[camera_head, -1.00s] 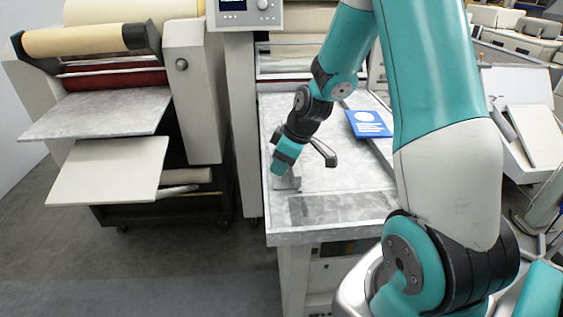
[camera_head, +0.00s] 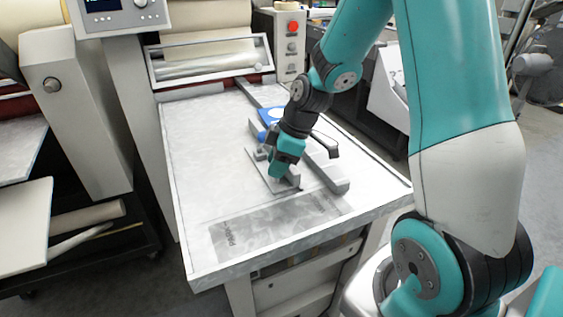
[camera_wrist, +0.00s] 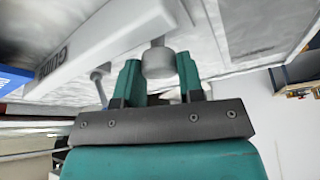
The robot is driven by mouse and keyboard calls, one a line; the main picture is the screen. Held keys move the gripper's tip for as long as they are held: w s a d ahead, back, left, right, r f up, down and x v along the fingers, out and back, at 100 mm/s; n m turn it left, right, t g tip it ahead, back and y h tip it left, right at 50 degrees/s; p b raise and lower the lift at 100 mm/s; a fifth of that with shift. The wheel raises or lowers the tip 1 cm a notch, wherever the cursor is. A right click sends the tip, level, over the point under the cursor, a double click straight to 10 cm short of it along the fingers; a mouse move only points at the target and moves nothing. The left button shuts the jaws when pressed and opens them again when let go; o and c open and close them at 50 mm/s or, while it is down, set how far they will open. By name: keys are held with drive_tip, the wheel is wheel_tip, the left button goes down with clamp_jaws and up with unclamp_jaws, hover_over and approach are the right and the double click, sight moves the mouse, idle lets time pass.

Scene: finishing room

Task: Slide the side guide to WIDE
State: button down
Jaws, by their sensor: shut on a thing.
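My gripper (camera_head: 279,176) is closed around a pale round knob (camera_wrist: 158,62), which shows between its two fingers in the wrist view. The knob is on the side guide, a grey bar marked GUIDE (camera_wrist: 85,48) in the wrist view. In the head view the side guide (camera_head: 258,163) lies on the feed table (camera_head: 195,150), partly hidden by my gripper.
A longer grey rail (camera_head: 330,172) lies just right of the guide. A blue printed piece (camera_head: 268,116) lies behind my gripper, and its edge shows in the wrist view (camera_wrist: 14,78). The table is bare on the left. A control panel (camera_head: 118,15) stands at back left.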

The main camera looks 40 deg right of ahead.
drive_tip(key=shift+d+r, duration=0.1)
drive_tip(key=shift+d, duration=0.35)
drive_tip(key=c, duration=1)
unclamp_jaws()
drive_tip(key=shift+c, duration=0.2)
drive_tip(key=v, duration=1.7)
drive_tip(key=shift+s+b, duration=0.2)
drive_tip(key=shift+b, duration=0.15)
drive_tip(key=shift+d+r, duration=0.1)
